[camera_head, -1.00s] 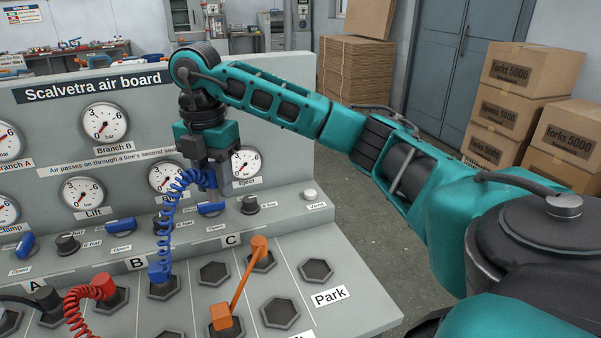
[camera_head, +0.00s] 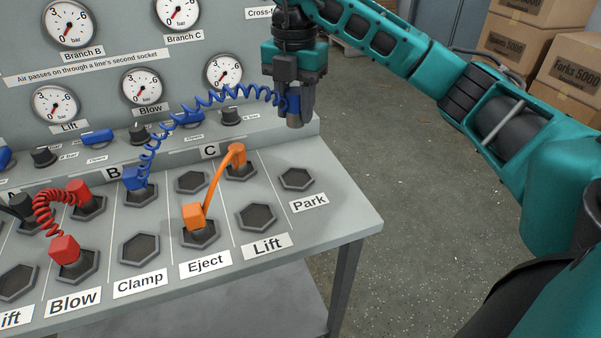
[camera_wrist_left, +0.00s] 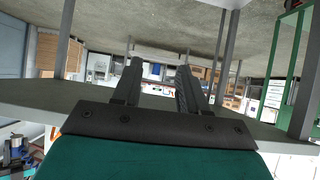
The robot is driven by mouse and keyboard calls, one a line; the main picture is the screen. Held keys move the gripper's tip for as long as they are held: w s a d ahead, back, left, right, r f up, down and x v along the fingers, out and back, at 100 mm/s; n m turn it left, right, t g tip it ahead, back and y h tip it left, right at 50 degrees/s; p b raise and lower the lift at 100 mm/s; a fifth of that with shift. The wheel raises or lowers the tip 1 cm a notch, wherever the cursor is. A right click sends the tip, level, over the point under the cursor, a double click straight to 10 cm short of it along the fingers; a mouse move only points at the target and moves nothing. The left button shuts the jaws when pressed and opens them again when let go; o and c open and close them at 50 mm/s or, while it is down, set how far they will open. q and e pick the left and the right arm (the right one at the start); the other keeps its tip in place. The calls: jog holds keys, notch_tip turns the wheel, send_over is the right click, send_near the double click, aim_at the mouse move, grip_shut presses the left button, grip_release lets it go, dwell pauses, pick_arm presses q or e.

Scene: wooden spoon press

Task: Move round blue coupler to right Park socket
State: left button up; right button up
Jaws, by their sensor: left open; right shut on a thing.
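My right gripper (camera_head: 301,92) is shut on a round blue coupler (camera_head: 292,104), largely hidden by the fingers. It is in the air above the back right of the bench, behind the right Park socket (camera_head: 297,179). That socket is an empty dark hexagonal recess beside the Park label. A coiled blue hose (camera_head: 212,99) runs from the held coupler left to a blue plug (camera_head: 140,179) seated in the B row. My left gripper (camera_wrist_left: 157,80) is open and empty in the left wrist view, with a grey slab edge behind it.
An orange link (camera_head: 215,187) stands between a C socket and the Eject socket. A red coiled hose (camera_head: 45,205) joins two red plugs at the left. Empty sockets lie at Lift (camera_head: 257,217) and Clamp (camera_head: 139,249). The gauge panel rises behind; open floor is at the right.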

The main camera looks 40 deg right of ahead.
notch_tip(320, 180, down, 8)
jog(key=shift+f+b, duration=0.15)
jog(key=shift+b, duration=0.4)
pick_arm(q)
jog(key=shift+w+d+f+b, duration=0.1)
jog(key=shift+f+b, duration=0.1)
jog(key=shift+f, duration=0.2)
jog(key=shift+w+d+f+b, duration=0.1)
jog(key=shift+f+b, duration=0.05)
jog(key=shift+f, duration=0.2)
pick_arm(e)
jog(key=shift+f, duration=2.65)
jog(key=shift+f, duration=0.1)
jog(key=o, duration=1.1)
notch_tip(320, 180, up, 12)
jog(key=shift+r+p, duration=0.1)
jog(key=shift+p, duration=0.9)
pick_arm(q)
notch_tip(320, 180, up, 2)
jog(key=shift+a, duration=0.1)
